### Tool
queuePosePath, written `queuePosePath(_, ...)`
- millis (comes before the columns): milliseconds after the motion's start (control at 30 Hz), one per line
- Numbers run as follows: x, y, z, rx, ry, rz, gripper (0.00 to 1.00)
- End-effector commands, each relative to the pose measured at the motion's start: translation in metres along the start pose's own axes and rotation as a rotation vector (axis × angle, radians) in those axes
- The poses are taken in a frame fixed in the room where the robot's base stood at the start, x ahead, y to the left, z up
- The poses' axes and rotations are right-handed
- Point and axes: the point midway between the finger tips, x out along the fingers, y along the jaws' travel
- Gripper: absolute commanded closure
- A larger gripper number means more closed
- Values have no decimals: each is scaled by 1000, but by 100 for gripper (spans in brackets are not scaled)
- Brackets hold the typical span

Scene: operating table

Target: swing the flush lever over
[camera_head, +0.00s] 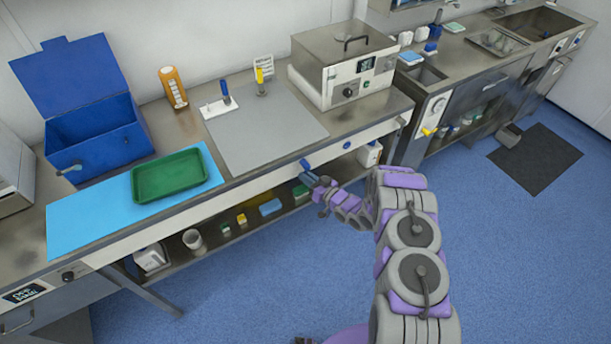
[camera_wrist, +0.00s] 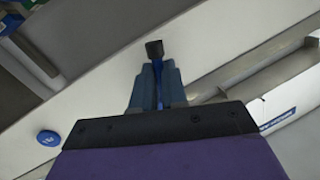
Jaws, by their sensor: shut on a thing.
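The flush lever (camera_head: 304,163) shows as a small blue piece on the pale front panel of the bench, below the grey mat. My gripper (camera_head: 313,177) is at that panel, reaching in from the right. In the wrist view, my gripper (camera_wrist: 158,85) has its two blue-grey fingers closed on a narrow blue lever with a dark end (camera_wrist: 154,48). The fingers hide much of the lever, and its exact angle is hard to tell.
A round blue button (camera_head: 346,145) sits on the same panel, right of the lever; the wrist view shows it too (camera_wrist: 48,138). A lower shelf (camera_head: 175,250) holds several small items. A green tray (camera_head: 170,176) and metal bath (camera_head: 345,65) stand on the bench. Open floor lies in front.

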Motion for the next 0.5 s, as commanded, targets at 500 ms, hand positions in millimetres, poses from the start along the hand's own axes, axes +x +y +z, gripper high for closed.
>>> queuePosePath(500, -5, 11, 6, -273, -74, 41, 100)
